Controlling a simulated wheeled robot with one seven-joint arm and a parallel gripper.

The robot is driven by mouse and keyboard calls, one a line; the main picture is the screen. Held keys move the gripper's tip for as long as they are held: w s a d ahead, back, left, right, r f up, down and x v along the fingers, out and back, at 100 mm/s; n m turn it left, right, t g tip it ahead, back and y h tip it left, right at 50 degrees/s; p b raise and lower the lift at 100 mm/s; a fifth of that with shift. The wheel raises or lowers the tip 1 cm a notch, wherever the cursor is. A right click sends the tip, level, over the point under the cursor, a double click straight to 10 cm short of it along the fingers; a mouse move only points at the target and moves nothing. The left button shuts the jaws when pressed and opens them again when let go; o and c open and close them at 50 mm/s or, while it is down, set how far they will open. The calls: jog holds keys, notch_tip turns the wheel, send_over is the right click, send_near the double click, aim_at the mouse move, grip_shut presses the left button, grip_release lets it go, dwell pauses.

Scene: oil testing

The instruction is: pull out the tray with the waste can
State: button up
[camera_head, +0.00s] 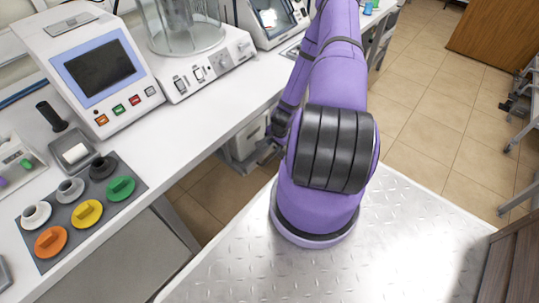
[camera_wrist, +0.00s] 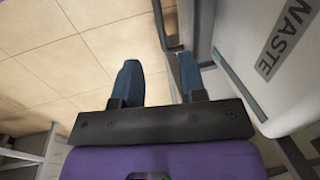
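The waste can (camera_wrist: 232,40) is a pale, rounded container with a grey "WASTE" label, at the right of the wrist view. Beside it runs a grey edge (camera_wrist: 197,30), which looks like the tray's side. A thin dark bar (camera_wrist: 159,22), apparently the tray's handle, bends towards that edge. My gripper (camera_wrist: 158,78) is open, with its two blue fingers apart and nothing held. The bar shows just beyond the fingertips, nearer the right finger; I cannot tell whether they touch. In the head view, a whitish unit (camera_head: 243,140) is under the bench, and my arm hides most of the gripper.
The white bench (camera_head: 190,120) holds instruments and a dark mat (camera_head: 80,235) with coloured knobs. Its edge runs close beside my arm. The tiled floor (camera_head: 430,110) is open at the right. A wooden cabinet (camera_head: 500,35) stands at the far right.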

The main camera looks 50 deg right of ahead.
aim_at(271, 158)
jog(key=f, duration=0.3)
jog(key=w+f, duration=0.1)
jog(key=f, duration=0.5)
jog(key=shift+w+f, duration=0.25)
jog(key=shift+w, duration=0.15)
jog(key=shift+c, duration=0.5)
grip_shut()
